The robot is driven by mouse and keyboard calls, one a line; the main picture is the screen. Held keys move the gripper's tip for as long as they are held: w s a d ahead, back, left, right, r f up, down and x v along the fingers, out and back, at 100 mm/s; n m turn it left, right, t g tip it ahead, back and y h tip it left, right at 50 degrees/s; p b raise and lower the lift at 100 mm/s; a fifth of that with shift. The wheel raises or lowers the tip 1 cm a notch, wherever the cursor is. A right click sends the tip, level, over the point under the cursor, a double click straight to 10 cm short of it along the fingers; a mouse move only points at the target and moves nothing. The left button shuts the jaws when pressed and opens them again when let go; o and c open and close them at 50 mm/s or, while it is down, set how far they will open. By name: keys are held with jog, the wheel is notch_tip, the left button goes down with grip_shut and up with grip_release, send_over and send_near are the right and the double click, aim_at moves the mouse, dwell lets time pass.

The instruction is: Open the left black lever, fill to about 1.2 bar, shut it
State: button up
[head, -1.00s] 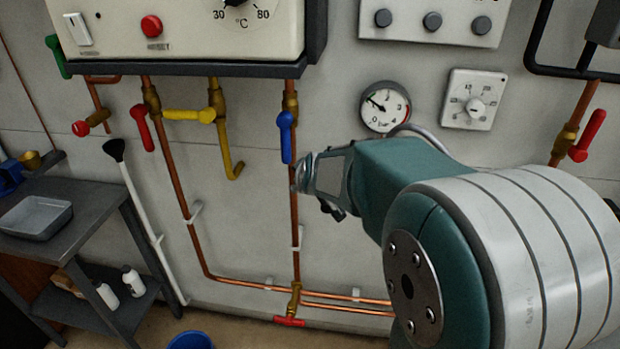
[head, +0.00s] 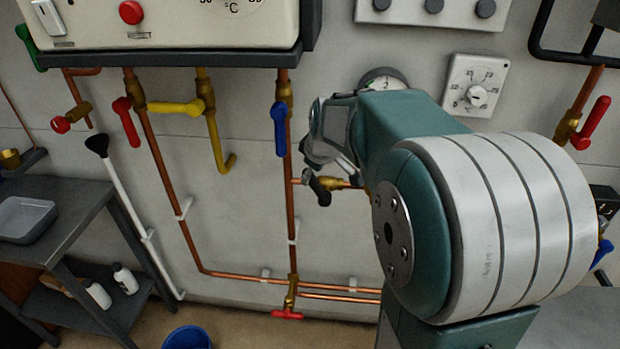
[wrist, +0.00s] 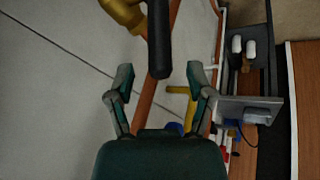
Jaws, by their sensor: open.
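The black lever (head: 320,192) hangs from a brass valve (head: 335,184) on a short horizontal copper pipe, crosswise to it. In the wrist view the lever (wrist: 158,42) points down the picture from the brass valve (wrist: 122,12). My gripper (head: 328,152) is just above the lever in the head view. In the wrist view my gripper (wrist: 160,82) is open, its fingers on either side of the lever's free end, with gaps at both sides. The pressure gauge (head: 388,82) is mostly hidden behind my arm; its needle cannot be read.
A blue lever (head: 280,128) on a vertical copper pipe is close left of my gripper. Yellow (head: 176,107) and red (head: 127,122) levers are farther left. A thermostat dial (head: 474,86) and another red lever (head: 592,122) are right. A blue bucket (head: 188,338) stands on the floor.

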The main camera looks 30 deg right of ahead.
aim_at(317, 187)
jog(key=shift+x, duration=2.25)
grip_shut()
